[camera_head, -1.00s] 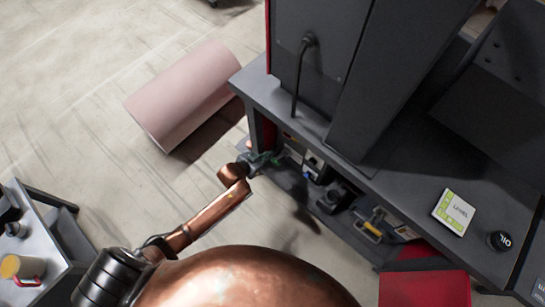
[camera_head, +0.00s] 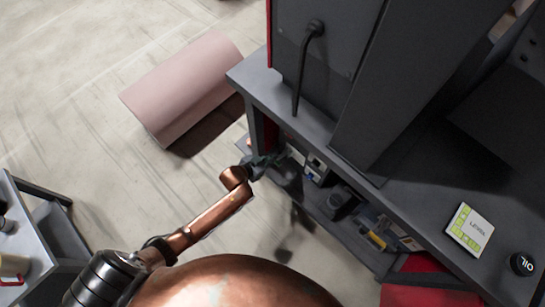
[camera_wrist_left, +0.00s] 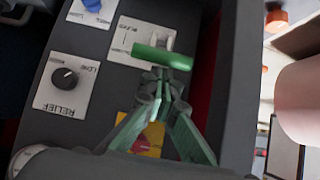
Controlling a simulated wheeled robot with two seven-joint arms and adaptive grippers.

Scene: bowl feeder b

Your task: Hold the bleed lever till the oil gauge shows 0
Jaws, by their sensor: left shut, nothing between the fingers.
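The bleed lever (camera_wrist_left: 163,57) has a green bar handle in the left wrist view. It stands at a white plate marked BLEED (camera_wrist_left: 125,42). My left gripper (camera_wrist_left: 160,80) is shut and empty, its tips right at the green bar; I cannot tell whether they touch it. In the head view my left gripper (camera_head: 262,163) is at the bench's left end, small and dark. A round black piece marked OIL (camera_head: 522,264) sits on the bench at the right; no reading is legible on it. My right gripper is not in view.
A RELIEF knob (camera_wrist_left: 65,78) and a blue part (camera_wrist_left: 92,4) sit beside the lever. A grey bench (camera_head: 415,205) carries a tall dark machine and a LEVEL card (camera_head: 470,230). A side table (camera_head: 30,235) stands left.

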